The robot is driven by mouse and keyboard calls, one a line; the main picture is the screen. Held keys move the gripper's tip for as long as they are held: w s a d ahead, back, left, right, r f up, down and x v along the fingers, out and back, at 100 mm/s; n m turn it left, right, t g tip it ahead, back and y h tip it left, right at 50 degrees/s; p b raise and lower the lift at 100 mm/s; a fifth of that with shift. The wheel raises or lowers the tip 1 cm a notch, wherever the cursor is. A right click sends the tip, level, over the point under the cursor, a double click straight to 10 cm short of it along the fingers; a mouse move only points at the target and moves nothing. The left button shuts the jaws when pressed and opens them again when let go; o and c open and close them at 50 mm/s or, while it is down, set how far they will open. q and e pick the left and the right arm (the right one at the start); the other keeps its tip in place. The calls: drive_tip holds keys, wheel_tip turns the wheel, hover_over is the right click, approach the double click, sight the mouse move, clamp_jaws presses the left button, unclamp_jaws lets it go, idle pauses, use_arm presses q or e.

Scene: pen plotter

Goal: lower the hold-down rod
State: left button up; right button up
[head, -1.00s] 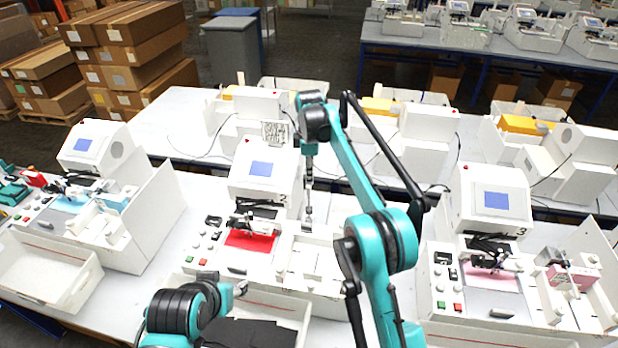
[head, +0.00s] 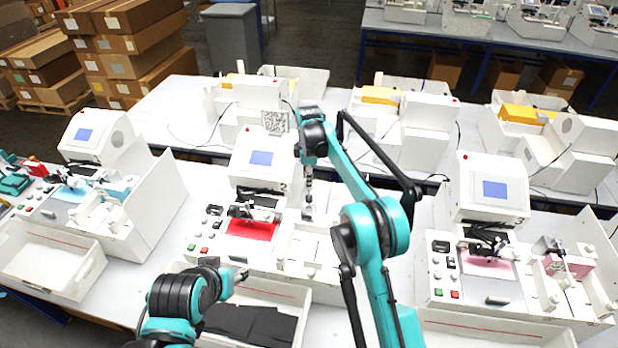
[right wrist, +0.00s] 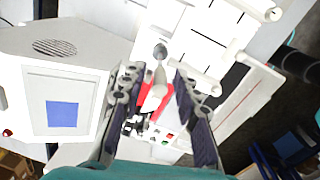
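Plotter 2 (head: 262,160) stands mid-table, with a red sheet (head: 250,229) on its bed and a white tray area (head: 312,250) to the right. My right gripper (head: 308,210) points down over the part between them. In the right wrist view, its two fingers (right wrist: 158,108) are apart. A pale rod-like part with a dark rounded end (right wrist: 160,52) shows between and beyond the fingertips. It looks like the hold-down rod, and I cannot tell whether a finger touches it. My left gripper (head: 240,274) is low, above the front bin; its opening is unclear.
A bin with black sheets (head: 250,325) stands in front of plotter 2. Plotter 3 (head: 490,195) is at right, with a pink block (head: 570,268) under a rod. Another plotter (head: 95,140) is at left. Side walls and screen housings stand close around my right gripper.

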clamp_jaws()
drive_tip(key=s+a+f+t+h+b, duration=0.2)
drive_tip(key=s+f+t+b, duration=0.8)
drive_tip(key=b, duration=1.3)
drive_tip(key=shift+s+a+t+b, duration=0.35)
drive_tip(key=shift+s+t, duration=0.95)
drive_tip(key=shift+s, duration=0.6)
drive_tip(key=shift+h, duration=0.3)
drive_tip(key=shift+o, duration=1.5)
unclamp_jaws()
